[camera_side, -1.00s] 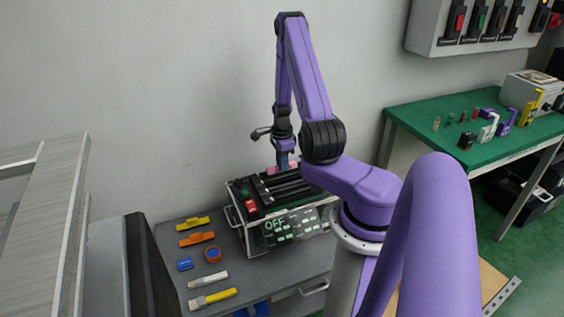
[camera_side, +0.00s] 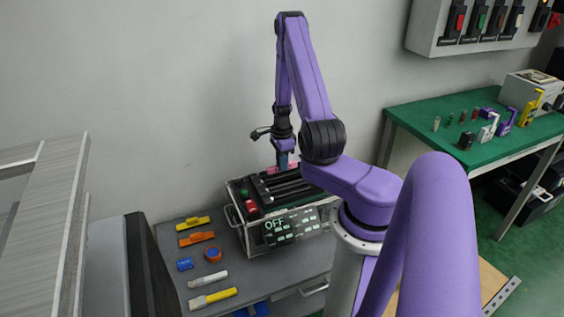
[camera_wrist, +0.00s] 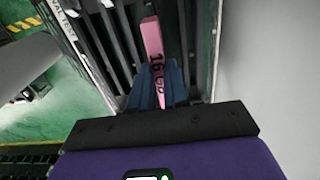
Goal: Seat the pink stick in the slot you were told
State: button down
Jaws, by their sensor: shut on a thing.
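The pink stick (camera_wrist: 153,42) has dark markings and lies between the blue fingers of my gripper (camera_wrist: 158,88) in the wrist view. My gripper is shut on it. In the side view my gripper (camera_side: 283,163) points down over the back part of the slotted box, and only small bits of pink (camera_side: 271,170) show beside the fingers. The box (camera_side: 240,229) has dark parallel slots on top, which also show in the wrist view (camera_wrist: 120,45). Whether the stick's lower end is inside a slot or above it, I cannot tell.
The box has a green button, a red button (camera_side: 252,207) and a front display reading OFF (camera_side: 275,225). A green bench (camera_side: 480,130) stands at right.

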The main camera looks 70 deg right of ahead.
jog(key=shift+f, duration=1.6)
jog(key=c, duration=1)
grip_release()
notch_tip(320, 180, up, 17)
jog(key=shift+r, duration=0.2)
